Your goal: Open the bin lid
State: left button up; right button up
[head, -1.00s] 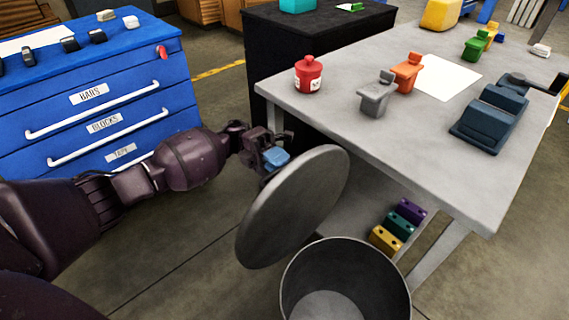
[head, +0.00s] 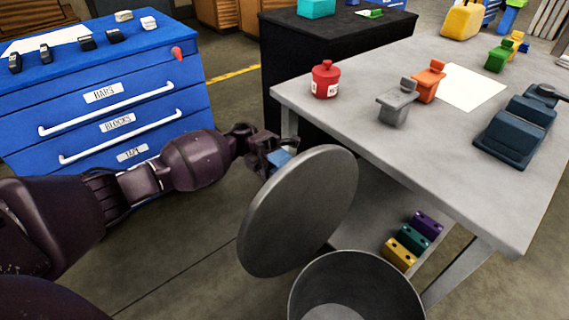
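The round grey bin lid (head: 300,212) stands steeply tilted at the left of the bin's mouth in the head view. The open grey bin (head: 355,290) is at the bottom centre, cut off by the frame edge, with its inside showing. My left gripper (head: 276,155) is at the upper left edge of the lid, partly behind it. A small blue piece (head: 279,159) shows at the fingers. The lid hides the fingertips, so I cannot tell whether they are shut on it. My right gripper is out of view.
A grey table (head: 440,150) stands right of the bin, with a red pot (head: 325,80) near its corner. Yellow, teal and purple blocks (head: 412,240) lie on its lower shelf. A blue drawer cabinet (head: 100,90) is at the left. The floor between is clear.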

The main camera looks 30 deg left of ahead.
pick_arm(q)
jog(key=shift+o, duration=1.2)
jog(key=shift+f, duration=0.15)
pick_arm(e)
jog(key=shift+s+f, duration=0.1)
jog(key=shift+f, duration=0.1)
pick_arm(q)
jog(key=shift+r, duration=0.2)
jog(key=shift+w+a, duration=0.1)
jog(key=shift+a, duration=0.05)
jog(key=b+v, duration=0.2)
jog(key=v, duration=0.8)
jog(key=shift+a+f, duration=0.1)
jog(key=shift+a, duration=0.15)
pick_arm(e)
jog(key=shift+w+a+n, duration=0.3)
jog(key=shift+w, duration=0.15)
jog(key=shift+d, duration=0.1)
